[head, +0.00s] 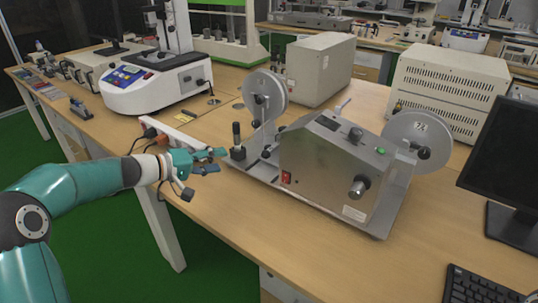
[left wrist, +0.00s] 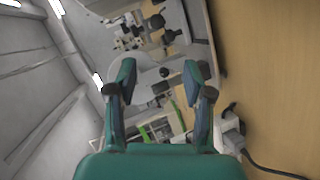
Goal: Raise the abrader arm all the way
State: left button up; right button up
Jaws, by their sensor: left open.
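The abrader (head: 335,165) is a grey metal machine with a reel at each end, on the wooden bench in the head view. At its left end stands an upright black handle (head: 237,135) on a dark base; I cannot tell for sure which part is the abrader arm. My left gripper (head: 214,160) is open and empty, just left of that handle and apart from it, near the bench's front edge. In the left wrist view its two fingers (left wrist: 160,85) are spread, with grey parts and black knobs beyond them. My right gripper is not in view.
A white tester (head: 155,88) stands at the back left. Grey box instruments (head: 320,68) stand behind the abrader. A monitor (head: 510,160) and keyboard (head: 480,288) are at the right. The bench top in front of the abrader (head: 300,235) is clear.

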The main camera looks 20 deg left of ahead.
aim_at(266, 155)
pick_arm(q)
jog(key=p+x, duration=0.1)
jog(key=x, duration=0.7)
jog(key=p+x, duration=0.1)
jog(key=x, duration=0.7)
jog(key=shift+d+p, duration=0.4)
jog(key=shift+d, duration=0.25)
grip_shut()
